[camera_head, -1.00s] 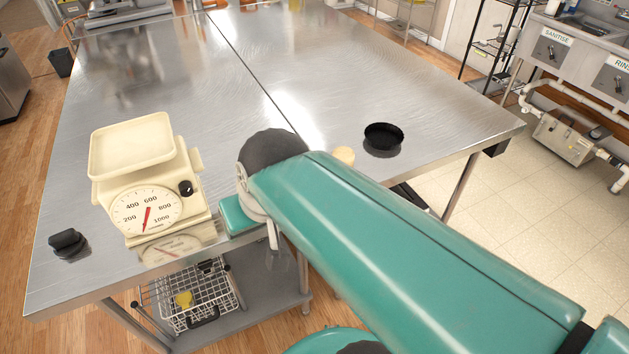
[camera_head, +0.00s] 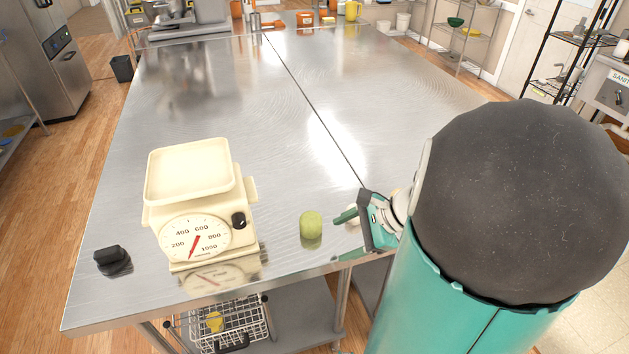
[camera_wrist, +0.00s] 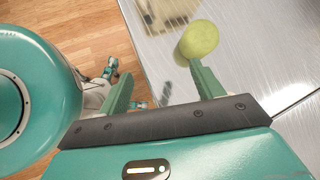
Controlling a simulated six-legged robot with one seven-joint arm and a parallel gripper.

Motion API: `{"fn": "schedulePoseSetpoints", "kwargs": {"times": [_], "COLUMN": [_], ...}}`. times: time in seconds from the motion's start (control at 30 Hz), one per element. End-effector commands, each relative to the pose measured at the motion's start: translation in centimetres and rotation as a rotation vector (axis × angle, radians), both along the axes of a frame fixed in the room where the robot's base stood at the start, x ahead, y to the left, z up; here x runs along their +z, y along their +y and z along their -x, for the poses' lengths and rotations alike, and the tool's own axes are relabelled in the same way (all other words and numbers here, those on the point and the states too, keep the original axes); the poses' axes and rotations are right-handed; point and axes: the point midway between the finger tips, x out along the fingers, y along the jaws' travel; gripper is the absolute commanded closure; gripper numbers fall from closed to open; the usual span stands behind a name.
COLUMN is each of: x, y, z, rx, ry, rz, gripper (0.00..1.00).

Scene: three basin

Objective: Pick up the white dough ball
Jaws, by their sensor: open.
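My gripper (camera_head: 341,236) is open and empty at the near edge of the steel table, its fingers pointing left in the head view. A small pale, rounded patch (camera_head: 354,212) shows just behind its upper finger; it may be the white dough ball, but it is mostly hidden. In the wrist view this ball (camera_wrist: 198,42) lies beyond the right fingertip of my gripper (camera_wrist: 160,82), outside the gap. No clearly white ball shows in the wrist view.
A cream kitchen scale (camera_head: 192,170) stands on the table left of the green ball. A black object (camera_head: 112,259) lies near the front left corner. A wire basket (camera_head: 228,325) is on the shelf below. The middle of the table (camera_head: 240,100) is clear. My arm hides the right side.

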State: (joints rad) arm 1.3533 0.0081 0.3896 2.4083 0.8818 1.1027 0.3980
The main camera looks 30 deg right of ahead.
Motion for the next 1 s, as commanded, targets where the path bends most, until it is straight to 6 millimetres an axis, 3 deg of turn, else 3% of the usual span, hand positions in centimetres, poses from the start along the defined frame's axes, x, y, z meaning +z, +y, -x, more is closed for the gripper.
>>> {"fn": "schedulePoseSetpoints", "kwargs": {"times": [0.3, 0.5, 0.67, 1.0], "x": [-0.6, -0.5, -0.6, -2.8], "y": [-8.6, -12.2, -12.9, -11.2], "z": [2.7, 4.4, 4.4, -1.0], "rx": [-0.491, -0.675, -0.719, -0.716], "ry": [-0.080, -0.142, -0.160, -0.158], "rz": [-0.345, -0.484, -0.520, -0.522], "gripper": [0.34, 0.34, 0.34, 0.34]}}
